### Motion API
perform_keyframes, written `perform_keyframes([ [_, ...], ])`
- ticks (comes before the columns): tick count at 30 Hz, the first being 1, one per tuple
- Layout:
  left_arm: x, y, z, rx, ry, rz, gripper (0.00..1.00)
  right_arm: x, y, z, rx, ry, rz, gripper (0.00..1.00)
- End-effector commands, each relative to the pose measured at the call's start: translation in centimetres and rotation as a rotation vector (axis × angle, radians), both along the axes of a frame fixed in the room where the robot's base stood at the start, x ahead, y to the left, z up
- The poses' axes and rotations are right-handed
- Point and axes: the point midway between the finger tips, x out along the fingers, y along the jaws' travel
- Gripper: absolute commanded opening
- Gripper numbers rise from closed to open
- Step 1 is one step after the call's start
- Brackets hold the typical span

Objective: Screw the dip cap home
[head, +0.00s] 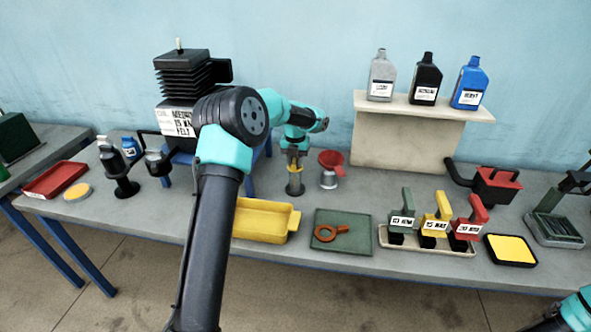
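My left gripper (294,163) points down at the back middle of the bench, just left of a red funnel. Its fingers are over a small grey upright piece (295,188) with a dark base. The fingers are too small to tell whether they are shut on anything. I cannot make out the dip cap. The black finned machine (183,110) with a white label stands at the back left, partly hidden by my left arm. Only a piece of my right arm shows at the bottom right corner; its gripper is outside the view.
The red funnel (332,161) sits on a grey cup. A yellow tray (262,222), a green mat (360,219) with an orange ring tool, and a rack (384,238) of labelled handles line the front. A shelf (408,104) holds three bottles.

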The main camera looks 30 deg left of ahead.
Motion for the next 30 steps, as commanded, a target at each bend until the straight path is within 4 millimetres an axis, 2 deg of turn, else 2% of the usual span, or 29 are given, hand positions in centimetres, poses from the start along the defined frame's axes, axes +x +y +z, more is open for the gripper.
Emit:
perform_keyframes([
  [1,0.0,0.0,0.0,0.000,0.000,0.000,0.22,0.0,0.0,0.0,0.000,0.000,0.000,1.00],
  [8,0.0,0.0,0.0,0.000,0.000,0.000,0.00,0.0,0.0,0.0,0.000,0.000,0.000,1.00],
  [17,0.0,0.0,0.2,0.000,-0.001,0.000,0.00,0.0,0.0,0.0,0.000,0.000,0.000,1.00],
  [30,0.0,0.0,1.6,-0.001,-0.001,0.001,0.00,0.0,0.0,0.0,0.000,0.000,0.000,1.00],
])
